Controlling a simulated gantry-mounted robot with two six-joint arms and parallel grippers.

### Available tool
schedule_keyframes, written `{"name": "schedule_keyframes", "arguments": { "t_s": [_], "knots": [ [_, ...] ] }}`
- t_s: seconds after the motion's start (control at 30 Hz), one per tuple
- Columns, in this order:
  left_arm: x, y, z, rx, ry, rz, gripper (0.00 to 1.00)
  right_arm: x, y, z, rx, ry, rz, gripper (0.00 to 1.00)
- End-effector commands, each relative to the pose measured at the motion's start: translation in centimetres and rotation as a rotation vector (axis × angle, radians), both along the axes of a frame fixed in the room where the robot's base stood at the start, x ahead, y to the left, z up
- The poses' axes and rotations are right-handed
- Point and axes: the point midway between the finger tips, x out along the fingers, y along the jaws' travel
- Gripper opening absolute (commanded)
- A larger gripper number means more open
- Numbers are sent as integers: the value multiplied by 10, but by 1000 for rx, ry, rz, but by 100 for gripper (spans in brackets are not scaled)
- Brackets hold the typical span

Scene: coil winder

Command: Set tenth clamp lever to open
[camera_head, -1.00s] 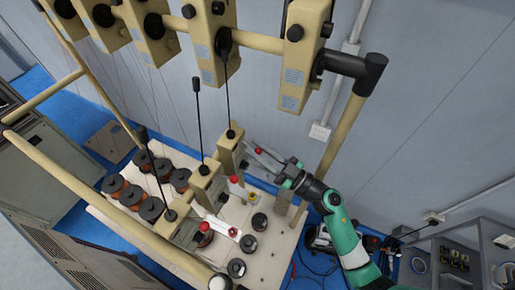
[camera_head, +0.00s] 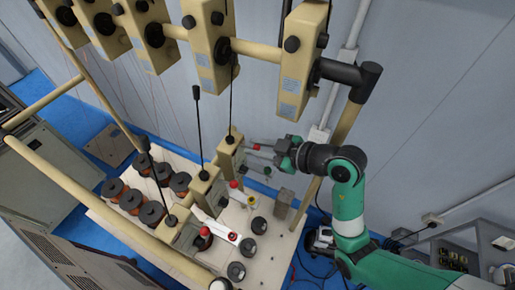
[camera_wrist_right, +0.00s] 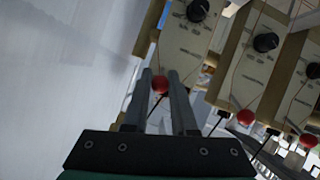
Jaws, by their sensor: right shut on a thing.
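My right gripper (camera_head: 258,151) is at the farthest of the beige clamp units (camera_head: 230,150), its fingers pointing left. In the right wrist view, a red ball knob (camera_wrist_right: 160,84) sits between the fingertips of my right gripper (camera_wrist_right: 162,85). The knob belongs to that unit's clamp lever; the gripper is shut on it. In the head view the red knob (camera_head: 256,147) shows small between the fingers, and most of the lever is hidden. Nearer clamp levers have red knobs too (camera_head: 233,184). My left gripper is not in view.
Orange-and-black spools (camera_head: 131,200) stand on the pale winder table (camera_head: 270,265) at left. Thin black rods (camera_head: 199,120) rise from the clamp units. A beige post (camera_head: 333,160) stands close behind my right arm. The grey wall (camera_head: 420,90) lies behind.

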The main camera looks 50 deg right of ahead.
Motion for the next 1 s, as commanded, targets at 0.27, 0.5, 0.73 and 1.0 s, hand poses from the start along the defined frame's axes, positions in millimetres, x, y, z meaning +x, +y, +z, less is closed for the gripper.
{"name": "schedule_keyframes", "arguments": {
  "t_s": [0.27,0.5,0.73,1.0],
  "knots": [
    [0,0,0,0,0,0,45,2,1,4,-16,47,1,0],
    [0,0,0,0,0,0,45,2,1,4,-16,51,2,0],
    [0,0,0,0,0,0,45,2,1,4,-16,51,2,43],
    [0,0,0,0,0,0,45,2,1,3,-16,52,2,55]
  ]
}}
